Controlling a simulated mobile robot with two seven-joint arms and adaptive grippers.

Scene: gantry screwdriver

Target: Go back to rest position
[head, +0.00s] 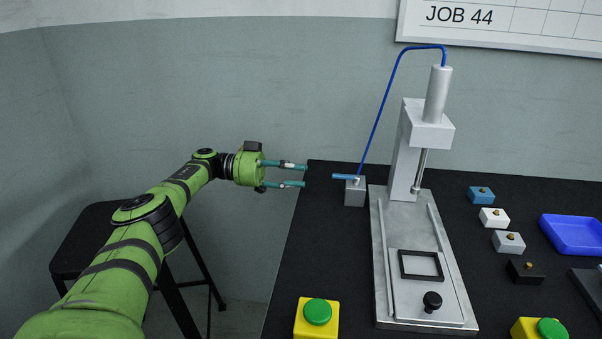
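My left arm comes in from the lower left, green with dark bands. My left gripper (304,175) has teal fingers held apart, with nothing between them. It is in the air by the table's left edge, to the left of a small grey block with a blue lever (345,177), and apart from it. My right gripper is not in the head view. The gantry screwdriver (436,95) stands upright on its metal base, with a blue hose joining its top to the lever block. A black square frame (421,265) and a black knob (432,301) are on the sliding plate.
Yellow boxes with green buttons stand at the front left (317,313) and front right (545,329) of the black table. Several small blocks (495,218) with brass-coloured tops line the right side beside a blue tray (573,236). A black stool (85,243) stands behind my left arm.

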